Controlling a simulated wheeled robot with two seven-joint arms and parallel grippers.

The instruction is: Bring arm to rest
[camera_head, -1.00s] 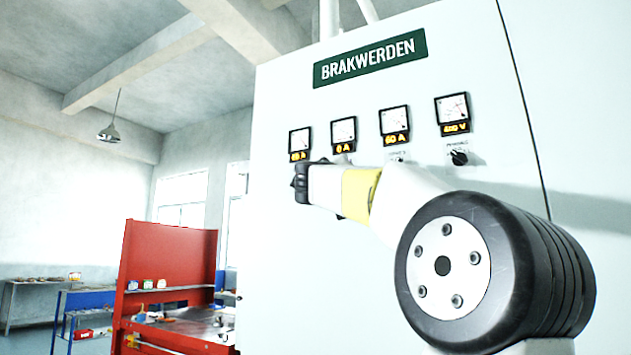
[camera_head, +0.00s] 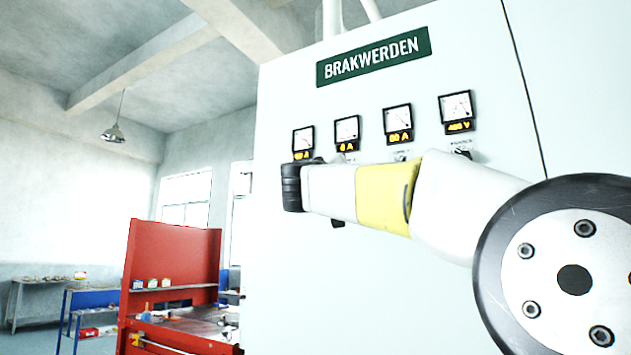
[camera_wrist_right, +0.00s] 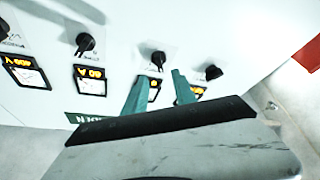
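My right arm comes in from the right in the head view, its forearm crossing in front of the cabinet (camera_head: 440,55) below the meters. My right gripper's fingers are hidden in that view. In the right wrist view my right gripper (camera_wrist_right: 162,74) shows two teal fingers held apart with nothing gripped between them. A black knob (camera_wrist_right: 158,58) on the cabinet lies beyond the gap, apparently clear of the fingers. Other knobs, such as one at the left (camera_wrist_right: 85,43) and one at the right (camera_wrist_right: 213,72), sit to either side. My left gripper is not in view.
Several meters, such as the 400 V one (camera_head: 456,111), line the cabinet front above my forearm. A red workbench (camera_head: 172,255) with small containers stands at the left. A blue-sided shelf (camera_head: 90,300) is farther back. Open space lies left of the cabinet.

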